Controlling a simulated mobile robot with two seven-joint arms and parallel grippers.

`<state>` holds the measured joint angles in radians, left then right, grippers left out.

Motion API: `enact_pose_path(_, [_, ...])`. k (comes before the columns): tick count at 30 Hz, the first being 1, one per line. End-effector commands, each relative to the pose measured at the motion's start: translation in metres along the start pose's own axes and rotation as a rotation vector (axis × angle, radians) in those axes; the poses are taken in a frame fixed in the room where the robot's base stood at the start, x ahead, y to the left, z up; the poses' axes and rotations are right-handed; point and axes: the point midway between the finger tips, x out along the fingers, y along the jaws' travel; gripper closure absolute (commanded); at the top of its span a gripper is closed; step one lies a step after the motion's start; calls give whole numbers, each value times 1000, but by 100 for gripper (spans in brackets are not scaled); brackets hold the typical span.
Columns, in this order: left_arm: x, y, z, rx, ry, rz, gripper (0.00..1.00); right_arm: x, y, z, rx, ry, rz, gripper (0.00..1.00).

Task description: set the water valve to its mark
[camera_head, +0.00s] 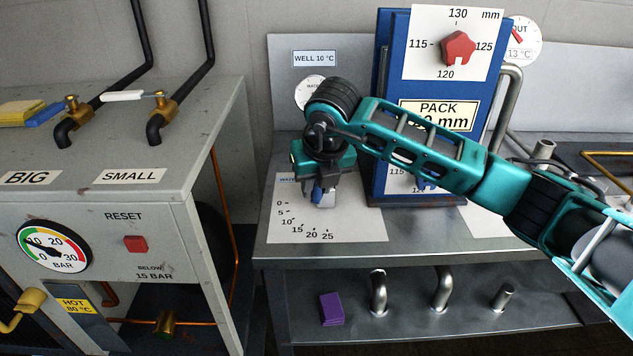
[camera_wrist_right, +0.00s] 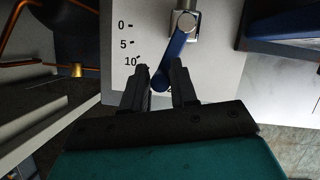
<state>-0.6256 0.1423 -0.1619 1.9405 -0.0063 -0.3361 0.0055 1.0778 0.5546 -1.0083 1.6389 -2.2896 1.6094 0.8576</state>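The water valve has a blue lever (camera_wrist_right: 175,58) on a metal body (camera_wrist_right: 183,22), over a white scale card (camera_wrist_right: 115,75). In the right wrist view the lever slants down-left from its pivot, past the 10; the mark under its end is hidden. In the head view the scale card (camera_head: 350,225) reads 0 to 25, and my arm and gripper largely hide the valve. My right gripper (camera_wrist_right: 165,78) is open, with one finger on each side of the lever's end. I cannot tell whether they touch it. It also shows in the head view (camera_head: 322,197). My left gripper is not in view.
A blue stand with a PACK sign (camera_head: 439,115) and a red knob (camera_head: 458,48) rises right behind my arm. A grey cabinet with a pressure gauge (camera_head: 54,246) and RESET button (camera_head: 135,243) stands left. A purple block (camera_head: 332,309) and pipe stubs sit on the lower shelf.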

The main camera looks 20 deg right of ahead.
Motion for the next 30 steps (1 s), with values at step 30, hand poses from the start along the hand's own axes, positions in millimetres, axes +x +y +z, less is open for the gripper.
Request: enact_pose_path(30, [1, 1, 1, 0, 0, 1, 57, 1, -3, 2, 10, 0, -4, 100])
